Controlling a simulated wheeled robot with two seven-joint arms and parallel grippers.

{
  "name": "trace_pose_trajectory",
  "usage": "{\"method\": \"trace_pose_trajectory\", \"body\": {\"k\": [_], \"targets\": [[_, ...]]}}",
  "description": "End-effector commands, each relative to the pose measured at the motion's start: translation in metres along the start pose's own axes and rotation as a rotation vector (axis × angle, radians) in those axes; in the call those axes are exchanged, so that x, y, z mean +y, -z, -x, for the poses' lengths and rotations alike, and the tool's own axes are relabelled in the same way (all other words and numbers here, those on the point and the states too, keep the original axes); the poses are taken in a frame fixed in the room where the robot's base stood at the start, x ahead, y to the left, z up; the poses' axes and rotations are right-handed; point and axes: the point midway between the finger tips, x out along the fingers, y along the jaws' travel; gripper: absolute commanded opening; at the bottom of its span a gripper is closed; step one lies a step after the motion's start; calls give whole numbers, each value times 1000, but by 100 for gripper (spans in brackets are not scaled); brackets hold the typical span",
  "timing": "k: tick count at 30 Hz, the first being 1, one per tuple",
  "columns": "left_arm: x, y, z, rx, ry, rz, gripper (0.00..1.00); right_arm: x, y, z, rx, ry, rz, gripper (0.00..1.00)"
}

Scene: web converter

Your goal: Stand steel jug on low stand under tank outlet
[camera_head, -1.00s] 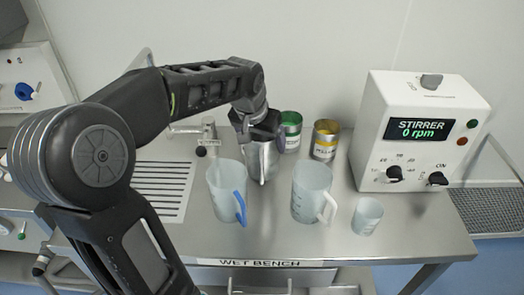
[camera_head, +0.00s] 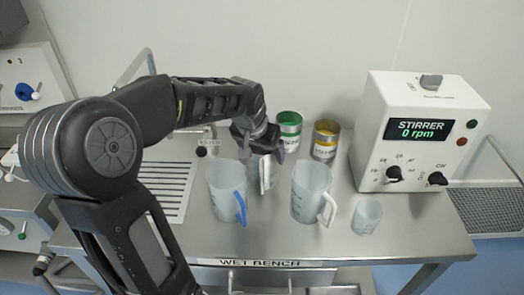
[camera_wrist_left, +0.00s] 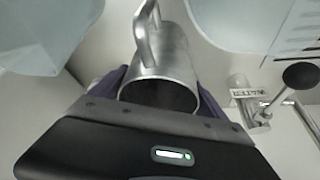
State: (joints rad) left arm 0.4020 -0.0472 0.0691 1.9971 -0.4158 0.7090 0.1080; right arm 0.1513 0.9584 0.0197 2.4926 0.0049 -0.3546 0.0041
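The steel jug (camera_head: 266,176) stands out only partly in the head view, behind the blue-handled jug and under my left gripper (camera_head: 268,148). In the left wrist view the steel jug (camera_wrist_left: 165,62) shows its open mouth and its handle at the top. My left gripper's (camera_wrist_left: 162,97) purple fingers lie on either side of the jug near its rim; whether they press on it I cannot tell. A small tap with a black knob (camera_wrist_left: 300,75) shows at the right of the wrist view. The low stand is not clearly visible. My right gripper is not in view.
A blue-handled jug (camera_head: 225,192), a white-handled jug (camera_head: 311,192) and a small beaker (camera_head: 367,216) stand close by on the bench. Green (camera_head: 289,128) and yellow (camera_head: 326,139) cans stand behind. The stirrer (camera_head: 420,130) is at the right. A slotted drain area (camera_head: 165,182) lies left.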

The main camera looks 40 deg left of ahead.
Motion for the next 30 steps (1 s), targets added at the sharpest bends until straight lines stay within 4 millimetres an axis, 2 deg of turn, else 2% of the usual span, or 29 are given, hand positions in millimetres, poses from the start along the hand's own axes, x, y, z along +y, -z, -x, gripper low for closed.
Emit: {"method": "trace_pose_trajectory", "body": {"k": [1,5,17,23,30], "targets": [[0,0,0,-1,0,0,89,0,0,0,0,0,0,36],[0,0,0,-1,0,0,99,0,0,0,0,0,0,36],[0,1,6,1,1,0,100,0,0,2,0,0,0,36],[0,2,35,5,0,0,100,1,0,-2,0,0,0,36],[0,2,86,5,0,0,100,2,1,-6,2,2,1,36]]}}
